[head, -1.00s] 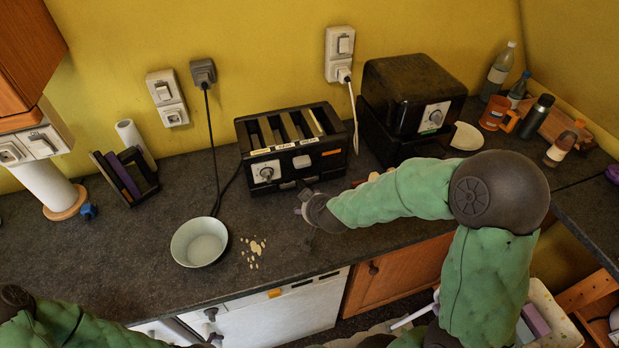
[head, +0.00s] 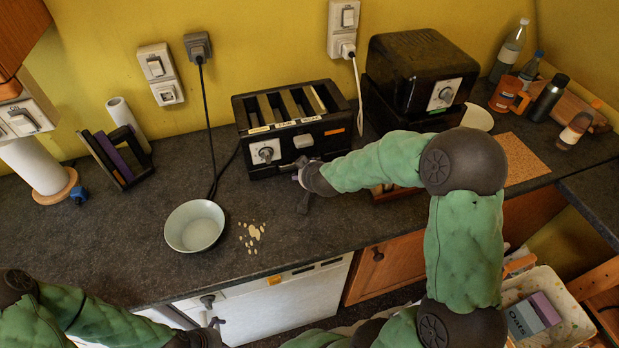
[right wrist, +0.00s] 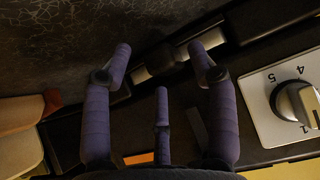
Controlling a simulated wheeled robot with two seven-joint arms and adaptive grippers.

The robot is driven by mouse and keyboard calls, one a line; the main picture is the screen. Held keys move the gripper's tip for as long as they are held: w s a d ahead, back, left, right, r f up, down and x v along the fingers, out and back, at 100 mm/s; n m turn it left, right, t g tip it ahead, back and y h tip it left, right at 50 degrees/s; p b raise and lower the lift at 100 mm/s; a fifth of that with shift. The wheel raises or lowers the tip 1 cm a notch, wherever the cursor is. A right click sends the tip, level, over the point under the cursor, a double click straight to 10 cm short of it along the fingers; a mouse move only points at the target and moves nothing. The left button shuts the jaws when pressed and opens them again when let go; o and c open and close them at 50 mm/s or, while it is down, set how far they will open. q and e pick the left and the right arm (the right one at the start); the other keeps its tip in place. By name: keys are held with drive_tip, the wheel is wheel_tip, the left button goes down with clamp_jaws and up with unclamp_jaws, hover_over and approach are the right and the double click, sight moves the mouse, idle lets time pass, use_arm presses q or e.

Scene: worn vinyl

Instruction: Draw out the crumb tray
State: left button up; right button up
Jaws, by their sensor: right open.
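The black toaster (head: 290,133) stands against the wall with its slots up and its dial at the front left. In the right wrist view, a silver strip with a dark knob (right wrist: 172,57), apparently the crumb tray's front, runs along the toaster's lower edge. In the head view my right gripper (head: 299,176) is low at the toaster's front. My left gripper (head: 214,325) is at the bottom left, before the counter; its jaws are unclear.
A pale bowl (head: 195,226) and crumbs (head: 252,235) lie on the counter in front of the toaster. A black appliance (head: 415,75) stands to the right. A cork mat (head: 522,160) lies beyond my right arm. The counter left of the bowl is clear.

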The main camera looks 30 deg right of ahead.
drive_tip(key=shift+w+d+f, duration=0.1)
drive_tip(key=shift+w+f, duration=0.2)
drive_tip(key=shift+f, duration=0.05)
drive_tip(key=c, duration=1.1)
drive_tip(key=shift+s+a+f, duration=0.1)
drive_tip(key=shift+s+a, duration=0.15)
drive_tip(key=shift+s, duration=0.5)
drive_tip(key=shift+s+a, duration=0.2)
drive_tip(key=shift+s, duration=0.55)
drive_tip(key=shift+s+a, duration=0.25)
drive_tip(key=shift+s, duration=0.95)
drive_tip(key=shift+s+a, duration=0.25)
drive_tip(key=shift+s, duration=0.95)
drive_tip(key=shift+s+a+r, duration=0.1)
drive_tip(key=shift+s+a, duration=0.3)
drive_tip(key=shift+s, duration=1.25)
drive_tip(key=shift+s+a+r, duration=0.1)
drive_tip(key=shift+s+a, duration=0.3)
drive_tip(key=shift+s, duration=1.25)
drive_tip(key=shift+s+a+r, duration=0.1)
drive_tip(key=shift+s+a, duration=0.3)
drive_tip(key=shift+s, duration=1.25)
